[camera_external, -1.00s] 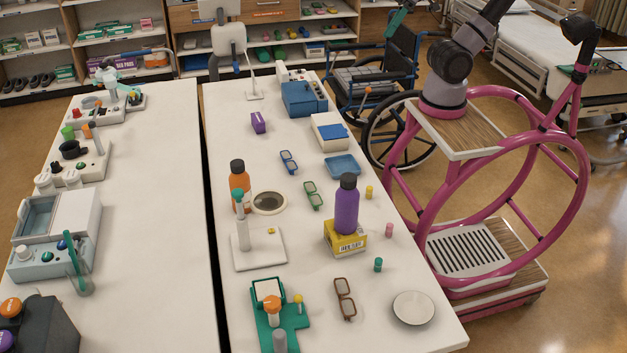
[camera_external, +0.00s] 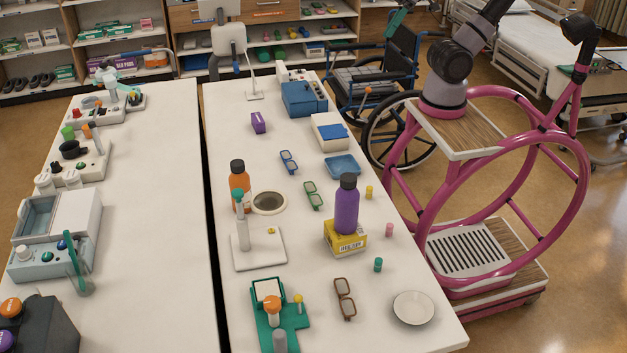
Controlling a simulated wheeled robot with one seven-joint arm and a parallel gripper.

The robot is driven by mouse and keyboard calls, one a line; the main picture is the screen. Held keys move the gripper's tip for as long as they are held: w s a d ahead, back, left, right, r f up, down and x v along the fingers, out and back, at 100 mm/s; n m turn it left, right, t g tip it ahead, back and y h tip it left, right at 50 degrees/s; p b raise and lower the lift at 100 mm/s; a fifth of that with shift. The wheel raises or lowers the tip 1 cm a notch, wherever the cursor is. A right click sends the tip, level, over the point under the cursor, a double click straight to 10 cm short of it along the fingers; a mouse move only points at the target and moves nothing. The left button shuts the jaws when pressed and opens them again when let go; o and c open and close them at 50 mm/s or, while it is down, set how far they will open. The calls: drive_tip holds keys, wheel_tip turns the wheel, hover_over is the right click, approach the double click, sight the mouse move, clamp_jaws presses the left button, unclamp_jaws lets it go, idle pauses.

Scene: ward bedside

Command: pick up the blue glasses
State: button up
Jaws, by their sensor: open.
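The blue glasses (camera_external: 289,161) lie on the white table (camera_external: 300,237) in the middle of the view, left of the blue tray and above the green glasses. Nothing covers them. My arm (camera_external: 452,60) rises from its pink-framed base right of the table and leaves the picture at the top.
An orange bottle (camera_external: 239,181) and a purple bottle (camera_external: 346,207) on a yellow box (camera_external: 344,238) stand tall. Brown glasses (camera_external: 344,297) lie in front.

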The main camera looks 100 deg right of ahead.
sight(288, 158)
drive_tip(key=w+f+n+g+h, duration=0.2)
drive_tip(key=w+f+n+g, duration=0.25)
drive_tip(key=w+f, duration=0.4)
drive_tip(key=w+f+n+g+h, duration=0.3)
drive_tip(key=w+f+n, duration=0.25)
drive_tip(key=w, duration=0.55)
drive_tip(key=w+f+n+h, duration=0.3)
drive_tip(key=w+f+n, duration=0.1)
drive_tip(key=f, duration=0.6)
drive_tip(key=w+a+f+n+t+h, duration=0.1)
drive_tip(key=w+f+n+h, duration=0.2)
drive_tip(key=f, duration=0.7)
drive_tip(key=w+a+f+n+t+h, duration=0.1)
drive_tip(key=w+f+n+h, duration=0.3)
drive_tip(key=f, duration=0.5)
drive_tip(key=shift+w+a+f+n, duration=0.15)
drive_tip(key=shift+w+f+n, duration=0.05)
drive_tip(key=shift+n, duration=0.35)
drive_tip(key=shift+w+a+f+n, duration=0.1)
drive_tip(key=shift+w+f+n, duration=0.1)
drive_tip(key=shift+n, duration=0.35)
drive_tip(key=x, duration=1)
drive_tip(key=shift+d+f, duration=0.1)
drive_tip(key=shift+d, duration=0.3)
clamp_jaws()
